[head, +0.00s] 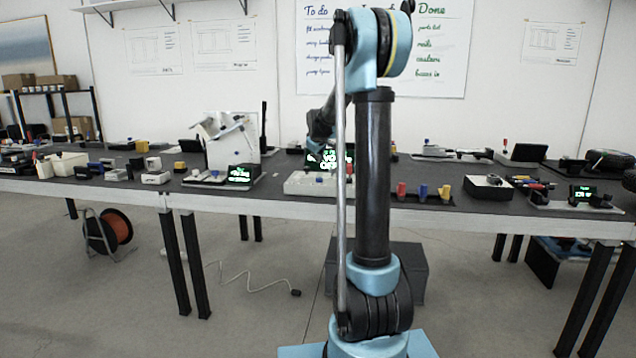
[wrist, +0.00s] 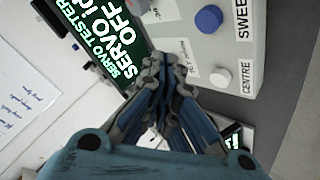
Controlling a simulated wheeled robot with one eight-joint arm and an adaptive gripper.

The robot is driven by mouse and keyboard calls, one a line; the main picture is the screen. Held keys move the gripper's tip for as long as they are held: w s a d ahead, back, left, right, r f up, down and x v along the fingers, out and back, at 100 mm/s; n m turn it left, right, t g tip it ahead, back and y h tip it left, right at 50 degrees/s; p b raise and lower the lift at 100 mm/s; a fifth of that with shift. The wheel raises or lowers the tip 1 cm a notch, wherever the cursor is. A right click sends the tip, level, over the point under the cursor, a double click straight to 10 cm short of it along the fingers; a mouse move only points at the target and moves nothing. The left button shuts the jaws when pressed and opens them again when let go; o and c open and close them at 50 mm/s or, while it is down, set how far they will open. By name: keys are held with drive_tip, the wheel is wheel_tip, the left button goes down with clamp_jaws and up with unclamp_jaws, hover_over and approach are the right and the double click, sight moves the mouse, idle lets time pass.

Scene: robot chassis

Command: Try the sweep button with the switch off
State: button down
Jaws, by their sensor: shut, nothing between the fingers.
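The servo tester is a pale box (wrist: 262,50) in the wrist view, and its body also shows on the bench in the head view (head: 300,184). Its dark screen (wrist: 98,35) has green text reading "SERVO TESTER" and "SERVO OFF". A blue button (wrist: 208,18) sits beside a label starting "SWEE". A white button (wrist: 220,77) sits beside the label "CENTRE". My gripper (wrist: 155,62) is shut and empty, seen over the tester between the screen and the white button. The switch cannot be made out; the fingers cover part of the panel. My arm hides much of the tester in the head view.
Red, blue and yellow pieces (head: 423,192) stand right of the tester. Another device with a green-lit screen (head: 240,174) stands to its left. A black tray (head: 488,190) lies further right. The bench (head: 275,205) has a narrow clear front strip.

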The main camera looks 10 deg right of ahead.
drive_tip(key=shift+f, duration=2.7)
drive_tip(key=shift+f, duration=0.15)
drive_tip(key=shift+s+f, duration=0.15)
drive_tip(key=shift+f, duration=0.05)
drive_tip(key=shift+f, duration=0.5)
drive_tip(key=shift+r, duration=0.1)
idle(0.5)
drive_tip(key=shift+r, duration=0.85)
drive_tip(key=shift+r, duration=2.5)
